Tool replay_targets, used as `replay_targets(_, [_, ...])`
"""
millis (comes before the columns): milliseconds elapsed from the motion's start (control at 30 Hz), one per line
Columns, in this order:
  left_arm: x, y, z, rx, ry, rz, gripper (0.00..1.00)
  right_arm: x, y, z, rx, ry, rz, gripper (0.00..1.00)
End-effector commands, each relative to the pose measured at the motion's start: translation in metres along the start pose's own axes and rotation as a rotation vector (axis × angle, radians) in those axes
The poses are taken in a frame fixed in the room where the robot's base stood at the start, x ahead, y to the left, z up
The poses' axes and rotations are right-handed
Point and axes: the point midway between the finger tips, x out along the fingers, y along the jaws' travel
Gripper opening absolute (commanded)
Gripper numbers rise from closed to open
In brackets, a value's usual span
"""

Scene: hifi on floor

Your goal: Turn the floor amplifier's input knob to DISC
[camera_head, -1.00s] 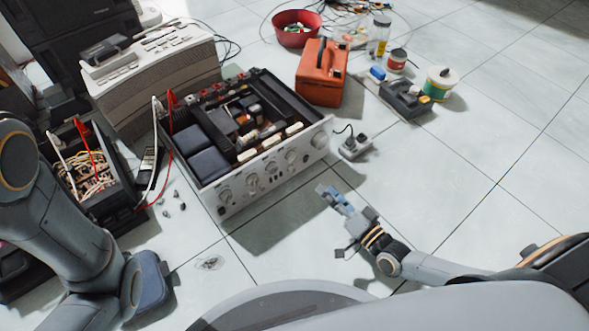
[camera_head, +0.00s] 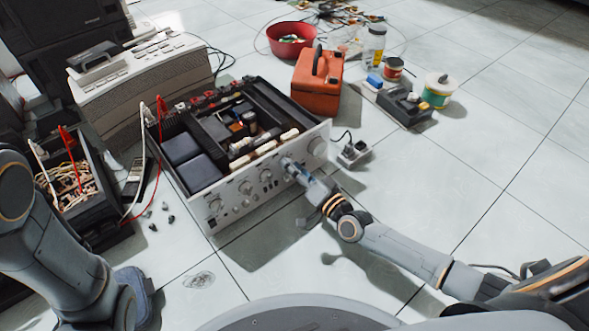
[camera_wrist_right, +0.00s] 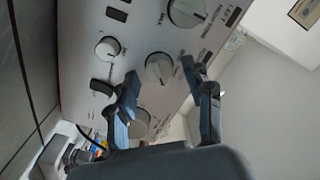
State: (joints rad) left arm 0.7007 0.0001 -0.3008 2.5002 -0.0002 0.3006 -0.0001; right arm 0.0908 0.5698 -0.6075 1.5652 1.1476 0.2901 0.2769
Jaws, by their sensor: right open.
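The amplifier (camera_head: 232,200) stands on the floor with its top open and its silver front panel toward me. Several round knobs line the panel. My right gripper (camera_head: 289,167) is at the right half of the panel. In the right wrist view my right gripper (camera_wrist_right: 160,72) is open, with its fingertips on either side of a round silver knob (camera_wrist_right: 158,67). Contact with the knob cannot be told. A larger knob (camera_wrist_right: 187,10) and a smaller knob (camera_wrist_right: 107,47) are nearby. The panel lettering is too small to read surely. My left arm shows at the left, but its gripper is not visible.
A beige device (camera_head: 145,85) stands behind the amplifier, and a dark box of wires (camera_head: 75,190) to its left. The floor at right is mostly clear.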

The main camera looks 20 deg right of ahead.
Motion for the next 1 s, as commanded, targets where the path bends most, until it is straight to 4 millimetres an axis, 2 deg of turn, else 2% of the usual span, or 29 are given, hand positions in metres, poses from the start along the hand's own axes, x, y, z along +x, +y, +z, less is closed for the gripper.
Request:
replay_targets(100, [0.000,0.000,0.000,0.000,0.000,0.000,0.00,0.000,0.000,0.000,0.000,0.000,0.000,0.51])
replay_targets(133, [0.000,0.000,0.000,0.000,0.000,0.000,0.00,0.000,0.000,0.000,0.000,0.000,0.000,0.47])
replay_targets(367, [0.000,0.000,0.000,0.000,0.000,0.000,0.00,0.000,0.000,0.000,0.000,0.000,0.000,0.00])
replay_targets(667, [0.005,-0.001,0.002,0.000,0.000,0.000,0.00,-0.001,-0.001,-0.001,-0.030,-0.001,0.001,0.00])
replay_targets(1000, [0.029,-0.006,0.010,0.001,-0.001,0.000,0.00,-0.001,-0.004,-0.002,-0.235,-0.002,0.002,0.00])
